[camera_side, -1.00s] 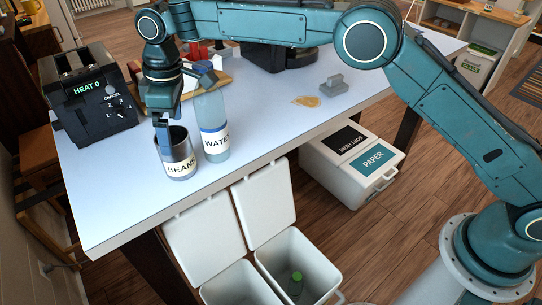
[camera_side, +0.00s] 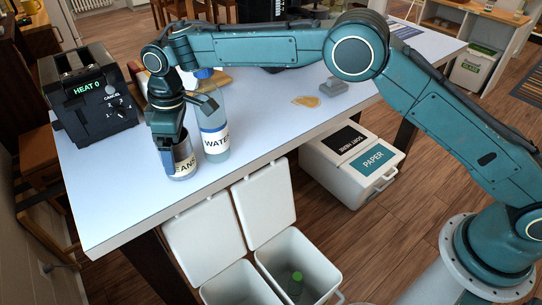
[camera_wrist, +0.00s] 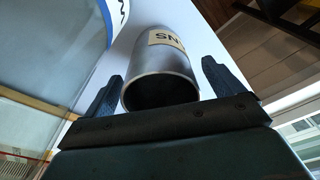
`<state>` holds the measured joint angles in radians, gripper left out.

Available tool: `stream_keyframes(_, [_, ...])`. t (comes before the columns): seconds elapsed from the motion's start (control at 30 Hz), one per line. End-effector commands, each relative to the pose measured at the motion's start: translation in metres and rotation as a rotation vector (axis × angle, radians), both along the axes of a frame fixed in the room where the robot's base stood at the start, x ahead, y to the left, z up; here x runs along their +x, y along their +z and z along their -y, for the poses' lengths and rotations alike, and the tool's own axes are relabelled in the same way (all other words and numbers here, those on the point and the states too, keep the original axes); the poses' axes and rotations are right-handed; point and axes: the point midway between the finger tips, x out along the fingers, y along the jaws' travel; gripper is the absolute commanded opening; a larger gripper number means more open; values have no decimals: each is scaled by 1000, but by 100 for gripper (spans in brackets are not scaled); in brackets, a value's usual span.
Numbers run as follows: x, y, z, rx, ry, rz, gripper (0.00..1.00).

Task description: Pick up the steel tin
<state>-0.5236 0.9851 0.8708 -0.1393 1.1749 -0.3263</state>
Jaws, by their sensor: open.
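The steel tin (camera_side: 184,164), with a white label reading BEANS partly covered by my gripper, stands upright on the pale table near its front edge. My gripper (camera_side: 172,160) is lowered over it from above. In the wrist view the tin (camera_wrist: 162,72) shows its open dark mouth, and my gripper (camera_wrist: 162,85) is open with one finger on each side of it. A gap shows between the right finger and the tin. The left finger is close to the tin's wall; I cannot tell if it touches.
A clear water bottle (camera_side: 214,138) with a blue cap stands just right of the tin; part of it shows in the wrist view (camera_wrist: 85,25). A black toaster (camera_side: 95,103) is at the left. Table right of the bottle is mostly clear.

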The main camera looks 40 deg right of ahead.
Motion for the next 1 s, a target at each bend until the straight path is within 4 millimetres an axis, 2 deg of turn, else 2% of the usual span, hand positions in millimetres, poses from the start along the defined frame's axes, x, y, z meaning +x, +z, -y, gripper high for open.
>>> stream_keyframes(0.2, [1, -18, -2, 0, 0, 0, 93])
stream_keyframes(0.73, [1, -19, -2, 1, 0, 1, 93])
stream_keyframes(0.9, [1, -18, -2, 1, 0, 1, 59])
stream_keyframes(1.0, [1, -18, -2, 1, 0, 1, 43])
